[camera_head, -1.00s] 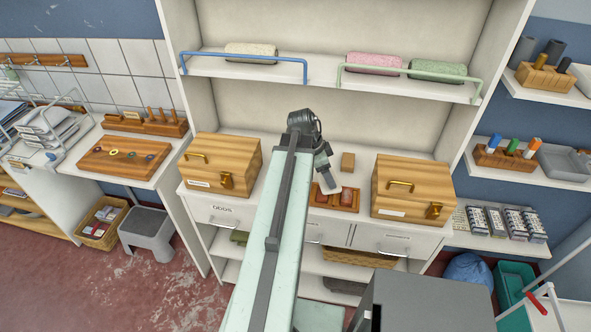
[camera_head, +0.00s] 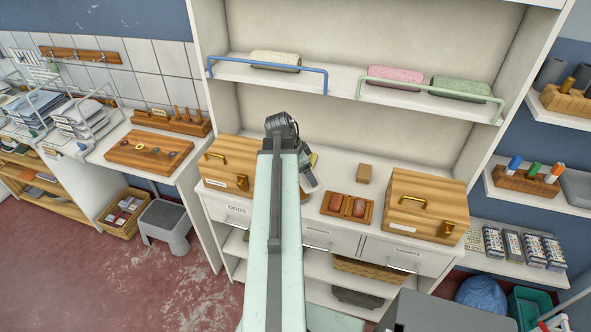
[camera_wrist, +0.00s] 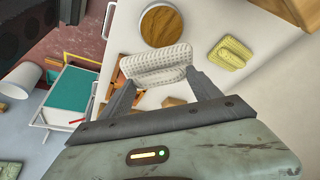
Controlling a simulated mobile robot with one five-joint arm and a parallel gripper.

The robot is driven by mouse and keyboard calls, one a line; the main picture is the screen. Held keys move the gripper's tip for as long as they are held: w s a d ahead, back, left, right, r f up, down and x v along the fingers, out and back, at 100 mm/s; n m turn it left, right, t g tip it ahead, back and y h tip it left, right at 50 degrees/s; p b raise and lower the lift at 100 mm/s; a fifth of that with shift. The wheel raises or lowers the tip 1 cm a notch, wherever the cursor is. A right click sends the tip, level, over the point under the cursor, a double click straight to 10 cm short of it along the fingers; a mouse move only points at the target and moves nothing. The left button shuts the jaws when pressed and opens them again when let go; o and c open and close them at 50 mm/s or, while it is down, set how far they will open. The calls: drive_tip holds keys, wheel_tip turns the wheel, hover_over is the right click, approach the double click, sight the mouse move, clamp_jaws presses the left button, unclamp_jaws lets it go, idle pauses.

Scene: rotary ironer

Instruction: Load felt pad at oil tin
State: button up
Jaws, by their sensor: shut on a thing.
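My gripper (camera_wrist: 158,92) is shut on a white, dimpled pad (camera_wrist: 156,64), which fits the felt pad. The pad lies across the fingertips. In the head view my gripper (camera_head: 308,182) is above the counter, left of the small wooden tray, with the arm hiding part of it.
A wooden tray (camera_head: 330,203) with two reddish blocks and a small wooden block (camera_head: 364,173) are on the counter. Wooden boxes stand left (camera_head: 222,176) and right (camera_head: 428,204). A shelf with a blue rail (camera_head: 268,64) holds rolled cloths above.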

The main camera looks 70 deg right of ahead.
sight(301, 177)
drive_tip(key=shift+n, duration=0.4)
drive_tip(key=w+f+b, duration=0.1)
drive_tip(key=f+b, duration=0.1)
drive_tip(key=w+f+b, duration=0.1)
drive_tip(key=b, duration=0.1)
drive_tip(key=w+f+b, duration=0.1)
drive_tip(key=f+b, duration=0.1)
drive_tip(key=shift+w+a+f, duration=0.15)
drive_tip(key=shift+a+f, duration=0.2)
drive_tip(key=shift+f+b, duration=0.55)
idle(1.5)
drive_tip(key=shift+r, duration=0.15)
wheel_tip(301, 177, up, 7)
drive_tip(key=p, duration=0.7)
wheel_tip(301, 177, down, 3)
drive_tip(key=shift+r+b, duration=0.1)
drive_tip(key=shift+b, duration=1.15)
drive_tip(key=shift+r, duration=0.25)
